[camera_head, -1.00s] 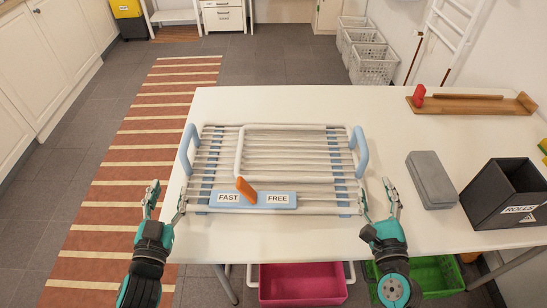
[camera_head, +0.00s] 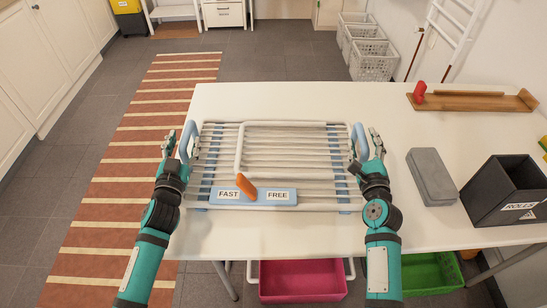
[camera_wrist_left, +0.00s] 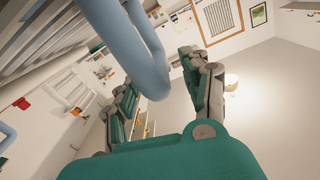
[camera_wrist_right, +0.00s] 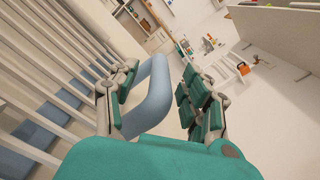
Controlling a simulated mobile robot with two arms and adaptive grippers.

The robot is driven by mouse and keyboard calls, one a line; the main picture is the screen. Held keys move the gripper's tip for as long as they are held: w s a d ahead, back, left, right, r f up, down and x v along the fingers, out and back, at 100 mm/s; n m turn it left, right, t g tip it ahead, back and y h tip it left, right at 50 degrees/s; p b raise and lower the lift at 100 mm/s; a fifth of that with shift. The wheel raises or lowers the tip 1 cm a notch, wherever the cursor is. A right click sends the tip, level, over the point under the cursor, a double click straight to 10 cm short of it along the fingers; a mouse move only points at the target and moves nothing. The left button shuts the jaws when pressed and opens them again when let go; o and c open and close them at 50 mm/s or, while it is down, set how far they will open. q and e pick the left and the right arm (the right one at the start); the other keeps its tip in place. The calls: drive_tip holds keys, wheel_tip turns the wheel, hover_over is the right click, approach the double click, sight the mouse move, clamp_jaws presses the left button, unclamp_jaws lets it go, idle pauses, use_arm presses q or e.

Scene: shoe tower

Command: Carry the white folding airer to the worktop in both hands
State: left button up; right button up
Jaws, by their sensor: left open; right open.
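The white folding airer (camera_head: 285,150) lies flat and folded on the white worktop. It has a blue handle at each side and a blue plate (camera_head: 253,196) with an orange lever (camera_head: 245,184) between the labels FAST and FREE. The lever leans toward FAST. My left gripper (camera_head: 176,142) is open at the left handle (camera_head: 187,141); in the left wrist view this handle (camera_wrist_left: 140,55) is between the fingers. My right gripper (camera_head: 364,148) is open at the right handle (camera_head: 359,138); in the right wrist view this handle (camera_wrist_right: 150,98) is between the open fingers.
On the worktop (camera_head: 300,233) to the right are a grey block (camera_head: 432,176), a dark box labelled ROLLS (camera_head: 500,190) and a wooden tray (camera_head: 470,100) with a red item. A pink bin (camera_head: 302,280) and a green bin (camera_head: 432,274) are below. The worktop behind the airer is clear.

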use_arm(q)
drive_tip(key=shift+w+d, duration=0.1)
drive_tip(key=shift+w, duration=1.2)
use_arm(e)
drive_tip(key=shift+w, duration=1.3)
use_arm(q)
clamp_jaws()
use_arm(e)
clamp_jaws()
